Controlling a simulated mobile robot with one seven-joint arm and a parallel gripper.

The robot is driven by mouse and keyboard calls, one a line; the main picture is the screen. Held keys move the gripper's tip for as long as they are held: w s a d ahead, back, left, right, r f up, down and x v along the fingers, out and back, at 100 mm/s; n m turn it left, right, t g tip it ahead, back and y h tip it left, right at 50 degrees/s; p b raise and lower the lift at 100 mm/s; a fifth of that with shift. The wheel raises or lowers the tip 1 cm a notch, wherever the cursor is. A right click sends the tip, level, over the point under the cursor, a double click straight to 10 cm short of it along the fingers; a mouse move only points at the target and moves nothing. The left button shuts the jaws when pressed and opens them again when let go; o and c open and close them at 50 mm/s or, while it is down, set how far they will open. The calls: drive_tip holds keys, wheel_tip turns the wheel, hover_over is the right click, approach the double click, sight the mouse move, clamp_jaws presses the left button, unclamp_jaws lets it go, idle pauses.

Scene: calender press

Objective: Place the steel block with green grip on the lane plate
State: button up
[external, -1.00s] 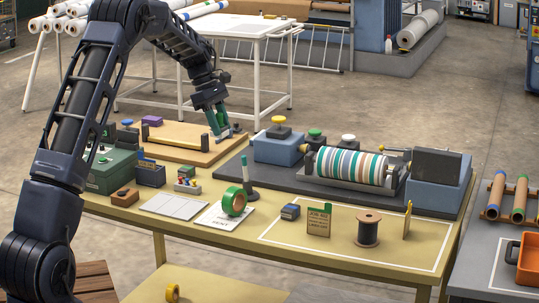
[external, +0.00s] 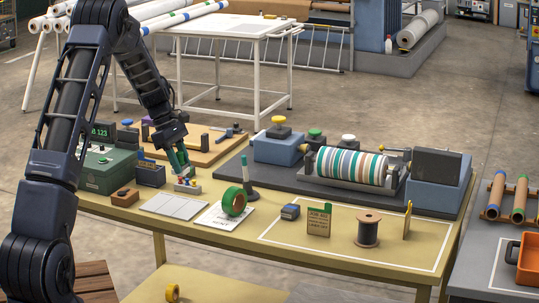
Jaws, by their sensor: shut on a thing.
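My gripper (external: 183,174) is pointed down, with its green-coloured fingers close together, just above and touching or overlapping a small pale holder (external: 187,187) with several coloured pieces. The gripper is shut on a small piece there, taken to be the steel block with green grip; the fingers hide most of it, and I cannot tell whether it is clear of the holder. The lane plate, seemingly the flat light-grey plate with dividing lines (external: 174,204), lies on the yellow table just in front of the holder. Its top is bare.
A green tape roll (external: 234,203) stands on a white card right of the plate. A brown wooden block (external: 124,197) is at the left. A dark box (external: 150,174) and a green case (external: 108,168) stand behind. A green-topped post (external: 244,178) rises at the right.

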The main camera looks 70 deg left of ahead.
drive_tip(key=shift+f, duration=4.65)
drive_tip(key=shift+f, duration=0.15)
drive_tip(key=o, duration=1)
drive_tip(key=shift+o, duration=0.2)
drive_tip(key=v, duration=1.2)
